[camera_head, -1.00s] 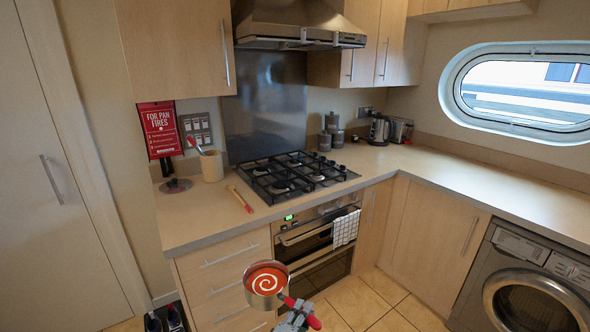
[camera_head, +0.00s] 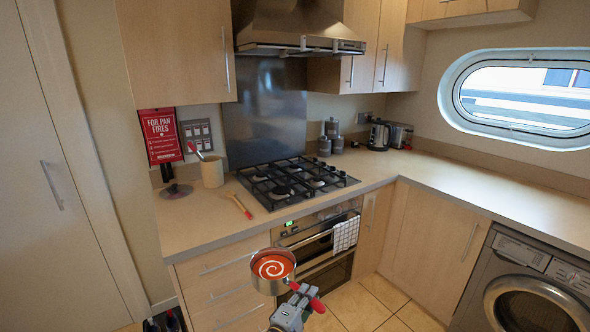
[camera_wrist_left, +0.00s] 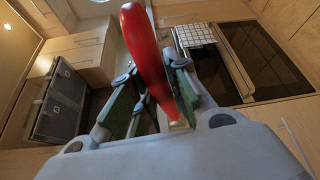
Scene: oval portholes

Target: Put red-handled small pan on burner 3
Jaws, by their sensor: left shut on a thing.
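The small pan (camera_head: 273,285) has a red handle (camera_head: 308,297) and red contents with a white swirl. My left gripper (camera_head: 297,302) is shut on the handle and holds the pan upright in the air, in front of the drawers and lower than the countertop. In the left wrist view the red handle (camera_wrist_left: 146,50) stands between the fingers (camera_wrist_left: 155,95); the pan's bowl is not visible there. The black gas hob (camera_head: 292,183) with several burners is set in the counter, up from the pan in the picture. I see no burner numbers. My right gripper is not in view.
A wooden utensil with a red end (camera_head: 239,205) lies on the counter left of the hob. A utensil pot (camera_head: 212,170) and a dark lid (camera_head: 176,190) stand farther left. The oven (camera_head: 318,245) with a checked towel (camera_head: 345,233) is below the hob. The right counter (camera_head: 480,190) is clear.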

